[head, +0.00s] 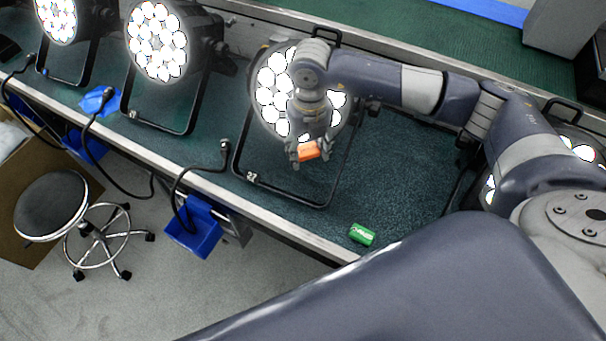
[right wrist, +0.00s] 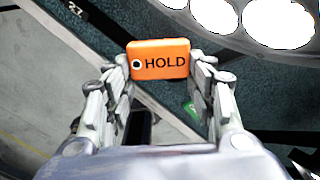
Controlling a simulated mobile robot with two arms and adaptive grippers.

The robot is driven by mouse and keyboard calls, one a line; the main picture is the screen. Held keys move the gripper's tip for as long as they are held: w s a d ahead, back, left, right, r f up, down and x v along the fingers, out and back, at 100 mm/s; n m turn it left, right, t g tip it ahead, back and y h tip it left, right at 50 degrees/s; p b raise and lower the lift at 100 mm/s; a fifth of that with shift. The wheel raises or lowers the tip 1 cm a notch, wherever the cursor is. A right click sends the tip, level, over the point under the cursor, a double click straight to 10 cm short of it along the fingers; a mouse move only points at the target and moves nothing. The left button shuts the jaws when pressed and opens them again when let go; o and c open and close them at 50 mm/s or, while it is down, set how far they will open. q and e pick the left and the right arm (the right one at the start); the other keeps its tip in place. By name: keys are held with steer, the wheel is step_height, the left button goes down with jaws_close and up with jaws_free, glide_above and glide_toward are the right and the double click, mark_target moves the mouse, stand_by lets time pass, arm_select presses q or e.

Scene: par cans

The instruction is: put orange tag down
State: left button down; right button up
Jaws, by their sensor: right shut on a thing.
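The orange tag (head: 308,151) is held in my right gripper (head: 310,153), in front of the third lit par can from the left. In the right wrist view the orange tag (right wrist: 160,60) reads "HOLD" and has a dark hole with a pale ring at its left end. The fingers of the right gripper (right wrist: 160,75) press on its left and right ends. The tag appears above the green bench top (head: 400,150); the exact gap cannot be told. My left gripper is not in view.
A green tag (head: 362,234) lies on the bench near its front edge (head: 310,241). The par can (head: 272,95) with its black bracket stands behind my right gripper. Another par can (head: 157,42) stands to the left. Bare bench top lies right of the bracket.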

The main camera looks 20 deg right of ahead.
step_height(320, 180, down, 12)
steer(key=shift+r+p, duration=0.1)
steer(key=shift+p, duration=0.95)
steer(key=shift+f+b, duration=0.65)
steer(key=shift+f, duration=0.1)
steer(key=o, duration=0.9)
steer(key=shift+o, duration=0.2)
steer(key=shift+r, duration=0.15)
steer(key=shift+r+p, duration=0.25)
steer(key=shift+p, duration=0.1)
step_height(320, 180, up, 13)
steer(key=shift+f+b, duration=0.2)
steer(key=shift+b, duration=0.95)
